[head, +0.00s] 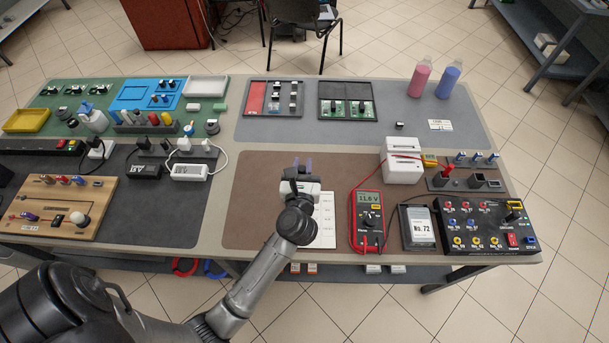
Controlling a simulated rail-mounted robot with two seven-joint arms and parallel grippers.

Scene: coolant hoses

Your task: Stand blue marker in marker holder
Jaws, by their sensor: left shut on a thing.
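My left gripper (302,164) is over the brown mat in the middle of the table. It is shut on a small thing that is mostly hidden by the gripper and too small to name. A grey rack (146,128) with several upright coloured pieces stands at the left on the green mat and looks like the marker holder. A small white piece with a blue top (188,130) is just right of the rack; I cannot tell whether it is a marker. The gripper is well to the right of the rack and apart from it. My right gripper is not in view.
A red multimeter (367,222), a white box (402,160) and a black panel (487,226) crowd the right. A white sheet (324,222) lies beside my arm. A pink bottle (420,78) and a blue bottle (448,80) stand at the back. The brown mat's left part is clear.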

